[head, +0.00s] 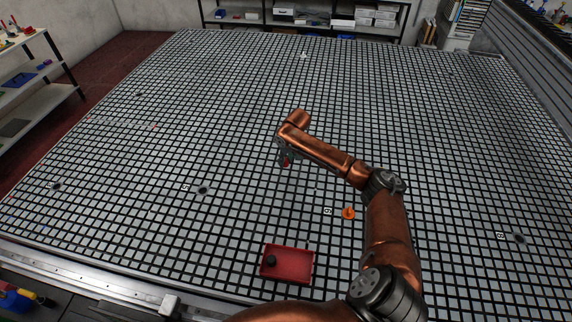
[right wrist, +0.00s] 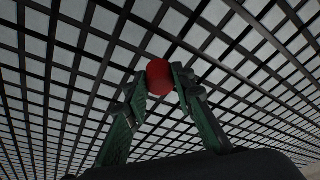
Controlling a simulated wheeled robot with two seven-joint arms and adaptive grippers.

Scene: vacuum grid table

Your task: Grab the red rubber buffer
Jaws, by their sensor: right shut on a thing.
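The red rubber buffer (right wrist: 159,77) is a small round red piece between the fingertips of my right gripper (right wrist: 160,88) in the right wrist view. The gripper is shut on it, with one finger on each side. In the head view the right gripper (head: 285,158) hangs below my copper-coloured wrist over the middle of the grid table (head: 230,130), and a bit of the red buffer (head: 286,163) shows at its tips. I cannot tell whether the buffer touches the grid or is just above it. My left gripper is not in view.
A red tray (head: 297,278) with a black round piece (head: 271,260) in it lies near the table's front edge. An orange part (head: 348,213) lies below my right forearm. Shelves (head: 30,90) stand beyond the left edge. Most of the grid is clear.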

